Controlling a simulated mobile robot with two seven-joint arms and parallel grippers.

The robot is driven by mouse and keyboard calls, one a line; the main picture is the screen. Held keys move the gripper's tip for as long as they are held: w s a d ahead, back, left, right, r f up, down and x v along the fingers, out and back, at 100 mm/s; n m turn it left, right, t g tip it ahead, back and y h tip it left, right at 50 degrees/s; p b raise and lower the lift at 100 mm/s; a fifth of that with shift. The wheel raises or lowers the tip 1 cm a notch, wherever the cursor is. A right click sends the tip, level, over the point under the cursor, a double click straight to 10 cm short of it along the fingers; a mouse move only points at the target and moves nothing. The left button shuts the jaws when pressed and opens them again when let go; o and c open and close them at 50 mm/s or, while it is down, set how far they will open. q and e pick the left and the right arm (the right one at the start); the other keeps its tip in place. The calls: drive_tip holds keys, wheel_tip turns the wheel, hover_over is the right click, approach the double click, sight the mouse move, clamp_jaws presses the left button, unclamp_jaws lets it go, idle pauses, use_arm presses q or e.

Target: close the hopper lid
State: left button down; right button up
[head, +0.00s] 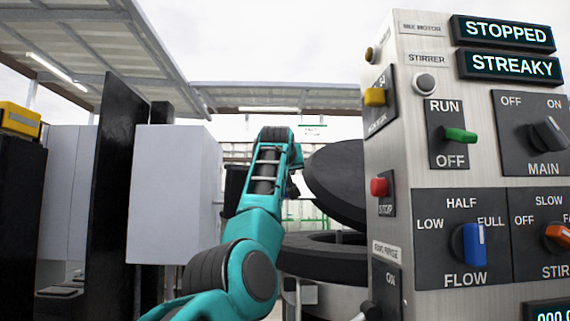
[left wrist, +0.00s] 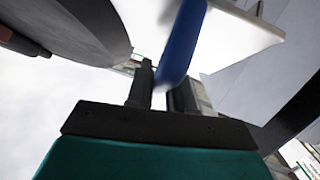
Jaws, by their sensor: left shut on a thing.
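The hopper lid (head: 337,182) is a dark round disc, tilted open above the dark hopper rim (head: 322,262) in the head view. Its right part is hidden behind the control panel. A dark disc (left wrist: 70,28), which looks like the lid, fills the upper left of the left wrist view. My left gripper (left wrist: 163,88) is shut on a blue bar-like handle (left wrist: 182,42). Where the handle is attached is not clear. In the head view my left gripper (head: 293,188) is small, mostly hidden by my arm, and near the lid's left edge. My right gripper is not in view.
The control panel (head: 440,200) stands close at right, with displays (head: 505,65) reading STOPPED and STREAKY. Pale cabinets (head: 178,195) and a dark upright slab (head: 117,190) stand at left. A yellow box (head: 20,120) is at the far left.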

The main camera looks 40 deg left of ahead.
use_arm(q)
drive_tip(key=shift+w+a+r, duration=0.15)
drive_tip(key=shift+r, duration=0.05)
drive_tip(key=shift+w+a+f+g, duration=0.25)
drive_tip(key=shift+f+g, duration=0.15)
drive_tip(key=shift+f, duration=0.1)
idle(0.3)
